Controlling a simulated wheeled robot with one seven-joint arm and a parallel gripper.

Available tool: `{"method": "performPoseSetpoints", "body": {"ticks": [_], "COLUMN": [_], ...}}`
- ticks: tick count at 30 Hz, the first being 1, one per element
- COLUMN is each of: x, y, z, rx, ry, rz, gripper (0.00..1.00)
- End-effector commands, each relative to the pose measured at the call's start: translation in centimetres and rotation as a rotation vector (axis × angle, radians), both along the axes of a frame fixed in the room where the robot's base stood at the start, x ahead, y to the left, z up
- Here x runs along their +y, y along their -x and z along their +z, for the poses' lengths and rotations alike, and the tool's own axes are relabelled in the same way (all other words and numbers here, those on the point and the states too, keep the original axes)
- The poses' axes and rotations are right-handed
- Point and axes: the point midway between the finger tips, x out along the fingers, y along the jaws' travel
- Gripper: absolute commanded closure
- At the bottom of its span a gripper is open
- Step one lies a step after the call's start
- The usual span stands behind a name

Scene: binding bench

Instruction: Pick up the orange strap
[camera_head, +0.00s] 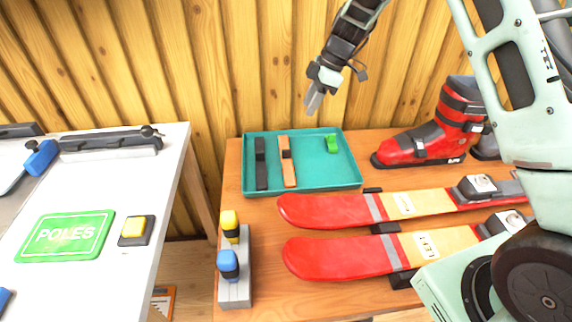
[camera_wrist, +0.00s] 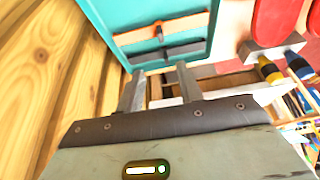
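The orange strap (camera_head: 287,161) lies in a teal tray (camera_head: 320,183) on the wooden bench, between a black strap (camera_head: 261,164) on its left and a small green object (camera_head: 332,143) on its right. In the wrist view the orange strap (camera_wrist: 165,29) lies across the tray, beyond the black strap (camera_wrist: 170,52). My gripper (camera_head: 314,101) is above and behind the tray's back edge, apart from the strap. In the wrist view my gripper (camera_wrist: 158,80) has its two fingers spread with nothing between them.
Two red skis (camera_head: 330,209) lie right and in front of the tray. A red boot (camera_head: 430,135) stands at the right. A grey holder (camera_head: 236,291) with yellow and blue pieces is in front. A white table (camera_head: 120,185) is at left. The plank wall (camera_head: 220,60) rises close behind.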

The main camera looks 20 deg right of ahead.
Motion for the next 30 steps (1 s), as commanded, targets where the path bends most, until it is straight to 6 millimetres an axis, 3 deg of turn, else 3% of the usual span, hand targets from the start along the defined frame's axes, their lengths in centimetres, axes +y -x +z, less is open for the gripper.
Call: {"method": "performPoseSetpoints", "body": {"ticks": [15, 25, 30], "x": [3.7, 4.6, 5.2], "y": [-0.6, -0.8, -0.7], "z": [-9.1, -11.6, -13.9], "rx": [0.003, 0.001, 0.003], "ry": [0.002, 0.002, 0.004], "rz": [0.005, 0.006, 0.006], "gripper": [0.64, 0.64, 0.64]}}
